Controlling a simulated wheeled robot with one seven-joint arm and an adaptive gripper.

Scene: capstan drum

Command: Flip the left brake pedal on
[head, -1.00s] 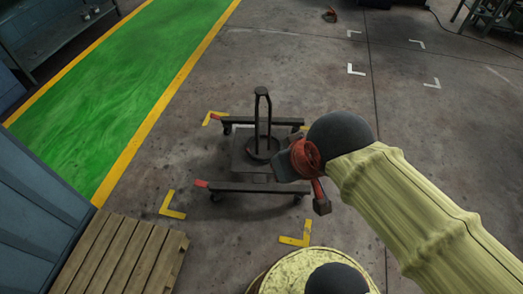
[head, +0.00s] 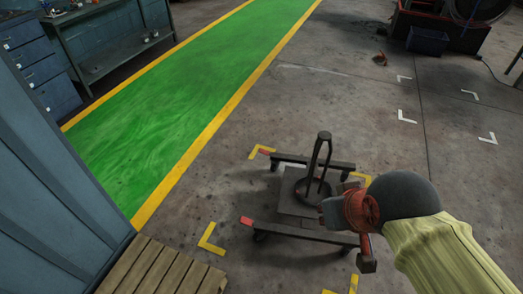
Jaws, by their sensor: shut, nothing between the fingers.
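A dark wheeled stand (head: 300,208) with an upright looped post (head: 322,160) stands on the floor. Two rails on castors flank its base plate. A small red pedal-like tab sits at the left end of the far rail (head: 265,152), and another on the near rail (head: 246,220). Both are small, and I cannot tell which way they are tipped. My gripper (head: 367,262) is shut and empty, pointing down at the near rail's right side in the picture, well away from both red tabs. My red and dark wrist hides the stand's right part.
A blue-grey cabinet (head: 45,200) and a wooden pallet (head: 160,270) stand at left. Yellow corner marks (head: 210,240) surround the stand. A green lane (head: 190,110) runs behind it. A workbench (head: 110,45) is at the back left. The floor left of the stand is clear.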

